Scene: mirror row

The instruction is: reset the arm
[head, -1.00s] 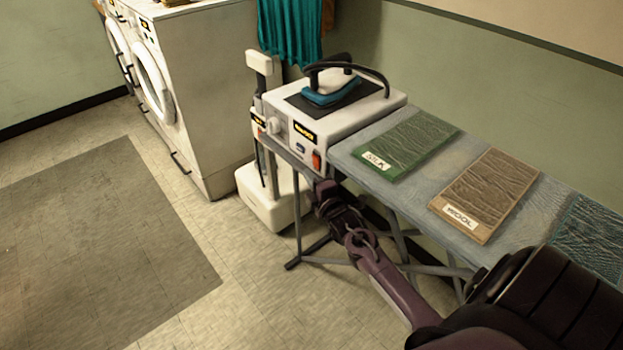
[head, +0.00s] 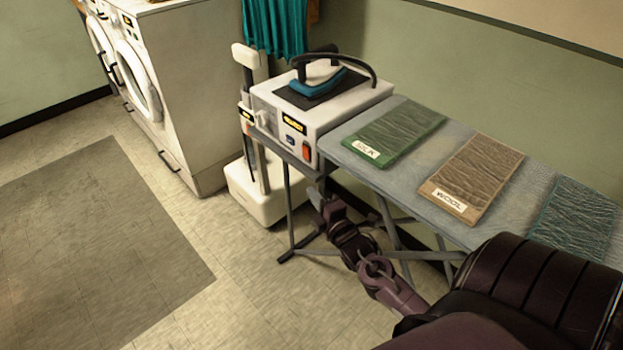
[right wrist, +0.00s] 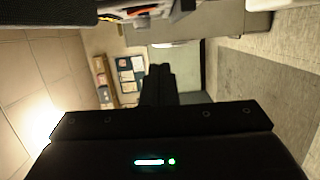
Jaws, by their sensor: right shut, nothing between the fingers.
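My right arm comes in from the lower right in the head view. Its gripper (head: 318,196) is shut and empty, just off the near edge of the ironing board (head: 345,158), below the white iron station. In the right wrist view the closed dark fingers (right wrist: 159,82) point away from the camera with nothing between them. My left gripper is not in view.
The iron station (head: 327,118) carries a blue iron (head: 318,82). Silk (head: 398,132), wool (head: 474,178) and teal (head: 575,222) cloth panels lie on the board. A white stand (head: 262,190) and washers (head: 180,90) are beyond. Floor at left is clear.

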